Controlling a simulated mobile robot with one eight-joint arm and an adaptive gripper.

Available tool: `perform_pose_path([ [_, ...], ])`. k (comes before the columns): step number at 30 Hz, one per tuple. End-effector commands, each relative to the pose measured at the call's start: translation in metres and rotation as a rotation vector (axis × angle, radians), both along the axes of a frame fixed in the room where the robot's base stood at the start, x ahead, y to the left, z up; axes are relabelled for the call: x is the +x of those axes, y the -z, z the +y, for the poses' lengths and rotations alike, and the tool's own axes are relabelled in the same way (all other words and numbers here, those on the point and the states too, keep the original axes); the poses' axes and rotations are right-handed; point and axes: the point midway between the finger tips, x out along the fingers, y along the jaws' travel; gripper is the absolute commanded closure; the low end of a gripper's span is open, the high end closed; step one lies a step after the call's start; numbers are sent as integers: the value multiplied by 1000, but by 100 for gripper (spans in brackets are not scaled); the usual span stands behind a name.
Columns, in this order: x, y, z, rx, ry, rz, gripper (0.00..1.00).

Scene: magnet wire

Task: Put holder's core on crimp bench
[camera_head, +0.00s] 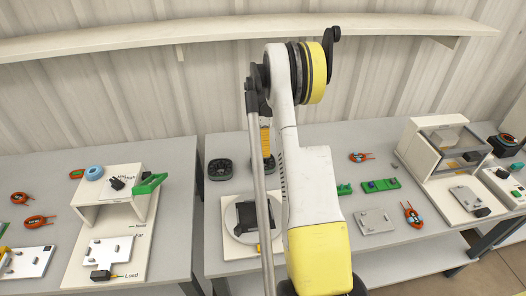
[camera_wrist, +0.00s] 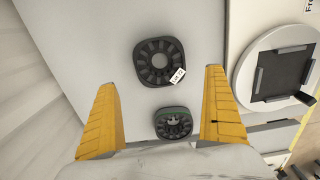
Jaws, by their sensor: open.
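Two dark ring-shaped cores with inner teeth lie on the grey bench. In the wrist view, one core (camera_wrist: 144,52), with a small white printed tag, lies near the fingertips. The other core (camera_wrist: 173,123), with a green ring and pale bits inside, lies lower between the fingers. One core (camera_head: 219,169) shows clearly in the head view; the other is partly behind my arm. My gripper (camera_wrist: 160,78) is open and empty, its yellow fingers apart. A white turntable (camera_wrist: 245,78) with a black square fixture (camera_wrist: 280,75) stands right of the cores. I cannot tell which thing is the holder or the crimp bench.
A white station (camera_head: 78,262) with printed labels and a green clamp (camera_head: 149,183) stands at left. A boxy station (camera_head: 414,160) stands at right. Green blocks (camera_head: 381,185), a grey plate (camera_head: 374,222) and orange-wired rings (camera_head: 412,216) lie between. A shelf (camera_head: 130,42) runs along the wall.

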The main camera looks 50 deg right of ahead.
Motion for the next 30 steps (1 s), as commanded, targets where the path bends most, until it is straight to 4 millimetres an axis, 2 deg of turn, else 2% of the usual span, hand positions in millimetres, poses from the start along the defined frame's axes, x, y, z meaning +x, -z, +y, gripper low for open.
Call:
perform_pose_path([
  [3,0,-15,0,0,0,0,0],
  [10,1,-23,3,-3,4,-3,0],
  [14,11,-54,32,-22,44,-29,0],
  [17,19,-98,77,-47,113,-74,0],
  [18,21,-118,99,-56,147,-99,0],
  [22,14,-173,174,-69,266,-188,0],
  [27,-18,-222,266,-45,418,-310,0],
  [30,-46,-238,316,-8,507,-380,0],
])
